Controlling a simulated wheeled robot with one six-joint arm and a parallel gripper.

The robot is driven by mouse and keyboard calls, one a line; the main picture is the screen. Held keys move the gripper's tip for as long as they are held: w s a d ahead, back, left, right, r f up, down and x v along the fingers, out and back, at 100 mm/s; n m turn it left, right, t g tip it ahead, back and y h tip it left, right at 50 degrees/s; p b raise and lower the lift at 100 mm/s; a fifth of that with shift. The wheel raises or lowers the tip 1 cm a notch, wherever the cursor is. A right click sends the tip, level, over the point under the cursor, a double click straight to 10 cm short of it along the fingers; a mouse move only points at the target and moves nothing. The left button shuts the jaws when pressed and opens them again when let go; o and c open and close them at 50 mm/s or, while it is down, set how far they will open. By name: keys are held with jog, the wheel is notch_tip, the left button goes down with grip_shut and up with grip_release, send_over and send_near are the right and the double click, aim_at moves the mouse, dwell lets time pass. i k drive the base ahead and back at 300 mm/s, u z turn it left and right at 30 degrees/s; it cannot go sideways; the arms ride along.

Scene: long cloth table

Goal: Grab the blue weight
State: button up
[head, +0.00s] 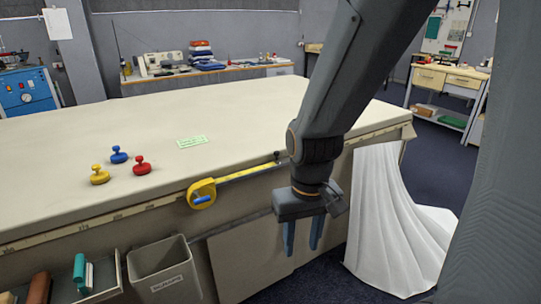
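The blue weight (118,155) stands upright on the cloth table (240,115), near its left front part. A yellow weight (99,175) stands in front of it to the left, and a red weight (141,166) to the right and slightly in front. The three are close together but look apart. My gripper (302,245) hangs pointing down in front of the table's front edge, below the tabletop level, well to the right of the weights. Its two blue-grey fingers are apart with nothing visible between them.
A yellow tape measure (203,193) lies along the table's front edge, its tape drawn out rightward. A green card (192,141) lies behind. A grey bin (165,271) and a tool tray (70,285) are below the front edge. White cloth (395,225) hangs at right. The tabletop's middle is clear.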

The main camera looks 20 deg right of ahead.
aim_at(117, 158)
jog(key=u, duration=0.4)
jog(key=k, duration=0.45)
jog(key=u, duration=1.45)
jog(key=i, duration=0.9)
jog(key=z, duration=0.6)
jog(key=i, duration=0.6)
jog(key=z, duration=0.8)
jog(key=i, duration=0.55)
jog(key=u, duration=0.05)
